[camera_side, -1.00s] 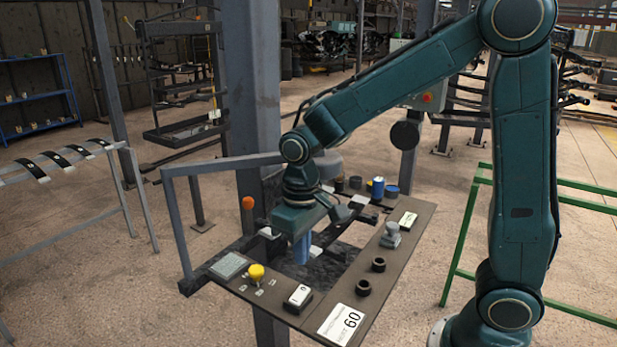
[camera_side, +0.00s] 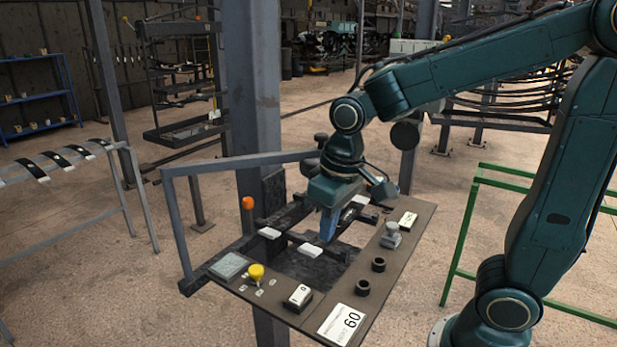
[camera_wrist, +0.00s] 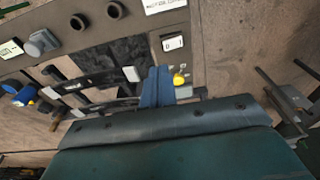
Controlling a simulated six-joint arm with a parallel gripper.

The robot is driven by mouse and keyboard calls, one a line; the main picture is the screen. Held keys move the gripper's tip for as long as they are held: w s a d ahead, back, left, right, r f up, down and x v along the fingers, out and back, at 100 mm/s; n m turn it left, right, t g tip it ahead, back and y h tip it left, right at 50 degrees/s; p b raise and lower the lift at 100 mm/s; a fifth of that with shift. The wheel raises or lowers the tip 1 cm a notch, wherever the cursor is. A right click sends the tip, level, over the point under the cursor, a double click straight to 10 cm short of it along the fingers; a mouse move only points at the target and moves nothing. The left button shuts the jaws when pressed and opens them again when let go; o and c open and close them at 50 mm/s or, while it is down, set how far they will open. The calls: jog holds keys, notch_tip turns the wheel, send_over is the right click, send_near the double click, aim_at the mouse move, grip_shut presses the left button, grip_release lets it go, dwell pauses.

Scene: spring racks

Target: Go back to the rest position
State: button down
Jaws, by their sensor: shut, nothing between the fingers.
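My gripper (camera_side: 328,226) is shut and empty, its blue fingers pointing down above the dark opening of the control stand in the side view. In the wrist view the blue fingers of my gripper (camera_wrist: 157,88) are together, over the dark rack area. The stand's brown panel (camera_side: 403,258) surrounds the opening and carries a yellow knob (camera_side: 256,272), a white switch (camera_side: 299,297), a grey knob (camera_side: 390,236) and two black rings (camera_side: 371,277). No object hangs from the fingers.
A green frame (camera_side: 461,240) stands to the right. White blocks (camera_side: 311,250) sit on the dark bars in the opening.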

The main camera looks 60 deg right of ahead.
jog(key=s+d+r+t, duration=0.2)
jog(key=s+r, duration=0.3)
jog(key=s, duration=0.6)
jog(key=shift+d+r+t, duration=0.15)
jog(key=shift+d+t, duration=0.2)
jog(key=shift+t, duration=0.55)
